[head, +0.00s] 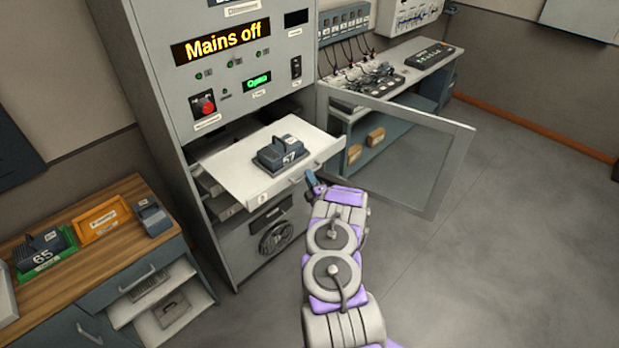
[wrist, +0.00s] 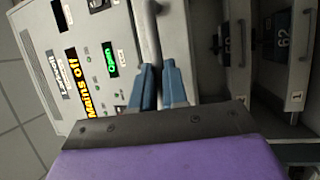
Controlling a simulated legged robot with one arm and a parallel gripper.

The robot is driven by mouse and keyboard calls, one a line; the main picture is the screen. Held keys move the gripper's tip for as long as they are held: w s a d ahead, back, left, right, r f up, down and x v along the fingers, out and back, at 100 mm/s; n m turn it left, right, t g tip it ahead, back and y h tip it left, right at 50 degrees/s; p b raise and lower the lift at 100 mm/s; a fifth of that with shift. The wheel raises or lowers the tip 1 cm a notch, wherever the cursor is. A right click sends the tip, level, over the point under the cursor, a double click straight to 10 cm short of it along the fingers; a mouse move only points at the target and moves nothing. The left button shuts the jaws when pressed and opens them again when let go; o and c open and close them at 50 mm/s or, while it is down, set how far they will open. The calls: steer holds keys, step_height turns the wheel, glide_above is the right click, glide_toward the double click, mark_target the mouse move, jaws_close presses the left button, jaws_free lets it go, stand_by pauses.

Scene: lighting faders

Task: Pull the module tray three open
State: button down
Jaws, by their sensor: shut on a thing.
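The pulled-out white module tray (head: 232,176) extends from the grey cabinet below the control panel, with a dark module (head: 283,154) on it. The small tag on its front is too small to read surely. My gripper (head: 313,180) is at the tray's front edge. In the wrist view, my gripper (wrist: 158,82) is shut on a grey bar handle (wrist: 151,38), which runs up between the blue fingers. The fingers hide part of the handle.
The open glass cabinet door (head: 400,155) stands to the right of the tray. Lower trays (head: 222,208) are in the cabinet. A wooden-topped bench (head: 110,237) is at left. The floor (head: 480,260) at right is clear.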

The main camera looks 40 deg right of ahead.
steer(key=c, duration=1.2)
jaws_free()
steer(key=shift+f, duration=0.3)
steer(key=shift+c, duration=0.2)
steer(key=shift+o, duration=0.5)
steer(key=shift+r, duration=0.1)
steer(key=p+v, duration=0.3)
steer(key=v, duration=1.4)
steer(key=shift+s, duration=0.15)
